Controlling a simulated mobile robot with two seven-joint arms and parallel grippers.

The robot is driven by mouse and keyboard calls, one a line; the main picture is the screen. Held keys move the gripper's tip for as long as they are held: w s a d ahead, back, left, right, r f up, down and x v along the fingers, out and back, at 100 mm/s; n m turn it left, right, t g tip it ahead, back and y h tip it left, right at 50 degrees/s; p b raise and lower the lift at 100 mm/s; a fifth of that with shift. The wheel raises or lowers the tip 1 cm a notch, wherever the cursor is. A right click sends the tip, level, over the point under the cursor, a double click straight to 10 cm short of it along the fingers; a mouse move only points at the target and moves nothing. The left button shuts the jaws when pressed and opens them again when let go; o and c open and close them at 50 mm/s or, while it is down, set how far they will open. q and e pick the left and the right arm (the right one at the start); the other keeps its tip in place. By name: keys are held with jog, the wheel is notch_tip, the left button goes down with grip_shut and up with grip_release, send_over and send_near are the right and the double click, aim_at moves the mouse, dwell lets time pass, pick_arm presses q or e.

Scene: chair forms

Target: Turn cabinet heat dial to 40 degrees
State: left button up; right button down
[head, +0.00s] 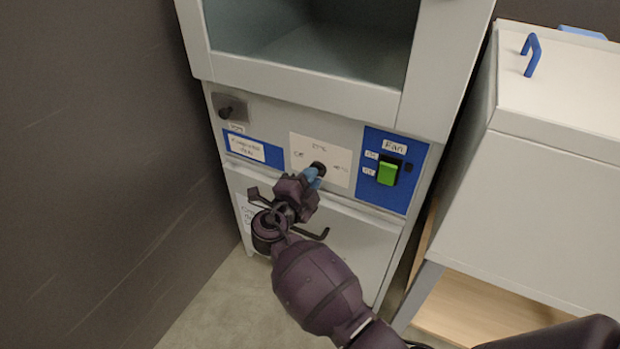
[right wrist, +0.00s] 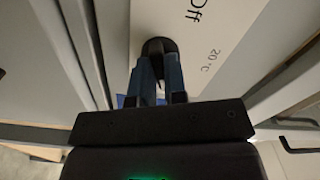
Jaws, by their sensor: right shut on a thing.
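The cabinet (head: 395,110) is grey-white with a control panel below its open upper compartment. The black heat dial (head: 318,167) sits on a white label plate (head: 336,149) marked with temperatures. The dial also shows in the right wrist view (right wrist: 158,47), beside the words "Off" and "20 °C". My right gripper (head: 312,178) is at the dial, with its blue fingers shut on it; the fingers also show in the right wrist view (right wrist: 160,75). The gripper hides part of the dial, and I cannot read its setting. My left gripper is not in view.
A blue fan panel with a green switch (head: 387,173) is right of the dial. A black knob (head: 227,112) is at upper left. A dark handle (head: 312,234) is below my gripper. A white box (head: 550,170) stands at right; a dark wall (head: 90,150) is at left.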

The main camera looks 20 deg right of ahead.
dwell(0.4)
jog(key=c, duration=1.2)
grip_release()
jog(key=shift+o, duration=0.2)
